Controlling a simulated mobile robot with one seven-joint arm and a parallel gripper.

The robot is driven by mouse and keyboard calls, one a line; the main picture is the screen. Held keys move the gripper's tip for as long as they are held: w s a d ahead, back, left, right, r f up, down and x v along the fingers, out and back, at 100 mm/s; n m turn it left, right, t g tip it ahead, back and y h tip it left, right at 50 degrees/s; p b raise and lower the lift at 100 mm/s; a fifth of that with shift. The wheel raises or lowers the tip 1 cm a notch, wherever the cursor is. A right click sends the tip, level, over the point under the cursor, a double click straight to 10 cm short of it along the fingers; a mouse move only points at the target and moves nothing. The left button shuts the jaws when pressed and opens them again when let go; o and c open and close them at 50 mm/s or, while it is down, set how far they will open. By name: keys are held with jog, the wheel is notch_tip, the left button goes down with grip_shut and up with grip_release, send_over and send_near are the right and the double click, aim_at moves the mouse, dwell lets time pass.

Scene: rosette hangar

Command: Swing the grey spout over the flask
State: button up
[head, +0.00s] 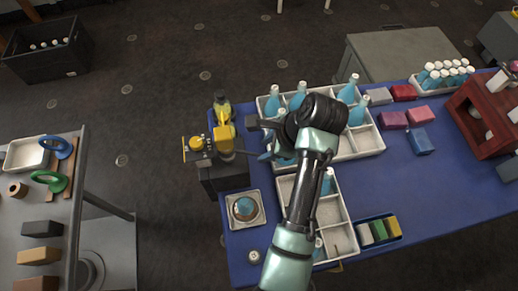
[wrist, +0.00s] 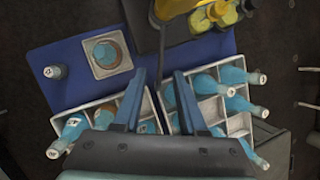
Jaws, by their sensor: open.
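A yellow dispenser (head: 224,136) stands on a dark block at the table's left edge. A thin dark grey bar, apparently the spout (wrist: 162,48), extends from the yellow body toward my gripper in the wrist view. A round glass flask (head: 245,207) with brown and blue tones sits in a square white tray (head: 261,218), nearer the front; it also shows in the wrist view (wrist: 106,52). My gripper (head: 259,140) is open, right of the dispenser. In the wrist view its blue fingertips (wrist: 160,74) appear either side of the bar's end; contact cannot be told.
White divided crates (head: 369,140) with blue bottles lie beneath and beside my arm. A small capped bottle (head: 254,257) stands in front of the flask tray. A yellow bottle (head: 222,106) stands behind the dispenser.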

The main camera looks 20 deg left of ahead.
aim_at(257, 155)
jog(key=shift+x, duration=2.2)
jog(key=shift+c, duration=0.2)
grip_shut()
jog(key=shift+d, duration=0.1)
